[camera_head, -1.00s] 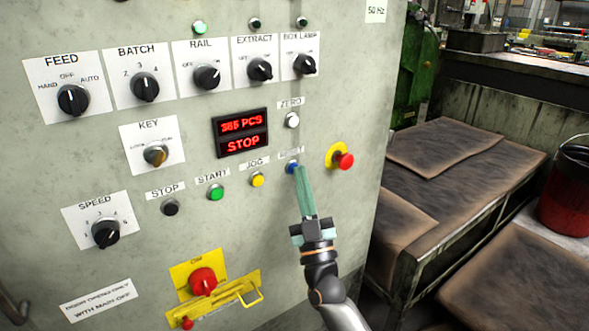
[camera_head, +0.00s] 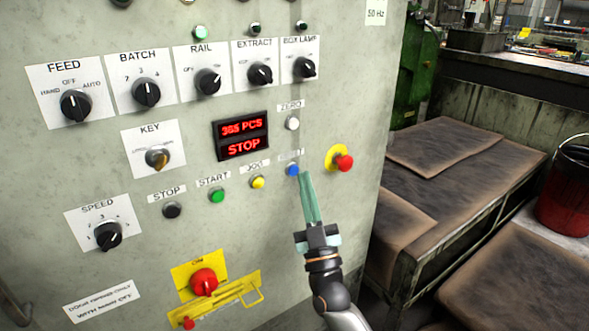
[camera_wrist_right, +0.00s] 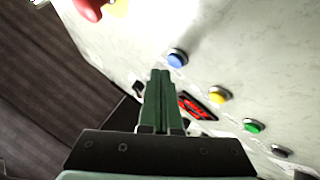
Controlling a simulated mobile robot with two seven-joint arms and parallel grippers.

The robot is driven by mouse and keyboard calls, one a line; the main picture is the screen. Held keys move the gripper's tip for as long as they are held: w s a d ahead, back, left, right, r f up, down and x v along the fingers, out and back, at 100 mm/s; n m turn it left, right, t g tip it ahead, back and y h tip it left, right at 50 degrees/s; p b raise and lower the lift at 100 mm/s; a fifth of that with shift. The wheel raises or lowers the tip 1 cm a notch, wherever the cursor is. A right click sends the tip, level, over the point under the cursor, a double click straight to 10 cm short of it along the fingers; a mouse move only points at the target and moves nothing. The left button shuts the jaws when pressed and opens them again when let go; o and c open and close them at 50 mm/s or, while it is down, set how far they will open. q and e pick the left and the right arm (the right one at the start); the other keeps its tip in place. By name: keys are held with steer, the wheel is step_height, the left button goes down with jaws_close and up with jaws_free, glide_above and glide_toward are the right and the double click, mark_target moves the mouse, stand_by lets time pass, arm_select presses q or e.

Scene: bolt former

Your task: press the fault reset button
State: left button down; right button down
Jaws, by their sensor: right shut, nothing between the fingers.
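The blue button (camera_head: 292,169), under a partly hard-to-read label, sits on the grey control panel (camera_head: 330,110), right of the yellow JOG button (camera_head: 257,182). My right gripper (camera_head: 304,174) is shut and empty. Its green fingertips are just right of and slightly below the blue button in the head view. In the right wrist view the blue button (camera_wrist_right: 177,58) shows whole, beyond the fingertips (camera_wrist_right: 160,72), with a visible gap in the picture. Whether the tips touch the panel is hard to tell. My left gripper is not in view.
A red emergency stop (camera_head: 344,163) on a yellow base stands out right of the blue button. The white ZERO button (camera_head: 292,123) is above it. The green START button (camera_head: 217,196) is further left. A display (camera_head: 241,136) reads STOP. Brown-topped benches (camera_head: 450,180) stand at the right.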

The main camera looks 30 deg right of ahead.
steer(key=s+p, duration=0.2)
steer(key=s, duration=0.3)
steer(key=shift+d, duration=0.2)
stand_by(0.9)
